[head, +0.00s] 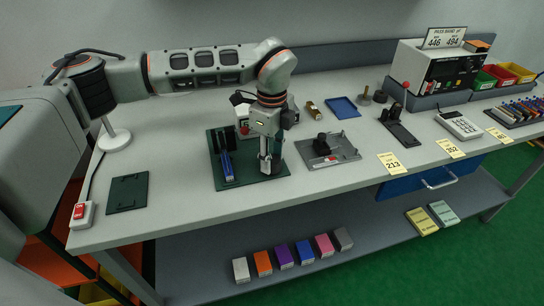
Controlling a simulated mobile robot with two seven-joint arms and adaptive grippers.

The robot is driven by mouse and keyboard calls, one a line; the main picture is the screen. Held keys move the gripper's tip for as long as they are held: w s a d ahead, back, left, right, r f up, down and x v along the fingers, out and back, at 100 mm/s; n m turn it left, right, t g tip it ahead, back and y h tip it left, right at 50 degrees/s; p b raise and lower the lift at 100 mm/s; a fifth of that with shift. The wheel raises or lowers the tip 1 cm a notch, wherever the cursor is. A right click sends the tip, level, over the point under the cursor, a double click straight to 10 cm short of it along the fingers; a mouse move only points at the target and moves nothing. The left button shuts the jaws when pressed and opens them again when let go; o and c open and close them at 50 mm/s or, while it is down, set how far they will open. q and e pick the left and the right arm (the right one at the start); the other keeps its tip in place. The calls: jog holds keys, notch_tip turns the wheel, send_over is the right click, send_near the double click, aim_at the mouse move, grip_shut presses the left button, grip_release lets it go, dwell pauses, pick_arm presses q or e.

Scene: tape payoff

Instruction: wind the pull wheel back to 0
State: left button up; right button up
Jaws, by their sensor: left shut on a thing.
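My left gripper (268,164) points straight down over the right half of a dark green base plate (222,183) near the middle of the bench. Its fingers are shut, low over the plate, at the place of the pull wheel. The wheel is too small and too covered by the fingers to make out, and its reading cannot be seen. A blue upright part (227,165) stands on the left half of the same plate, beside the gripper. A white and red device (243,122) stands just behind the plate, partly hidden by my arm. My right gripper is out of view.
A grey fixture (345,157) stands right of the plate, with a black holder (399,127) beyond it. A flat green plate (128,192) and a red switch (82,212) lie left. A tester (438,70) stands back right. Bare bench lies between the two green plates.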

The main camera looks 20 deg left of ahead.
aim_at(272, 160)
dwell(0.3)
pick_arm(q)
jog(key=o, duration=1.1)
jog(key=shift+r, duration=0.1)
notch_tip(272, 160, up, 12)
jog(key=shift+f, duration=0.1)
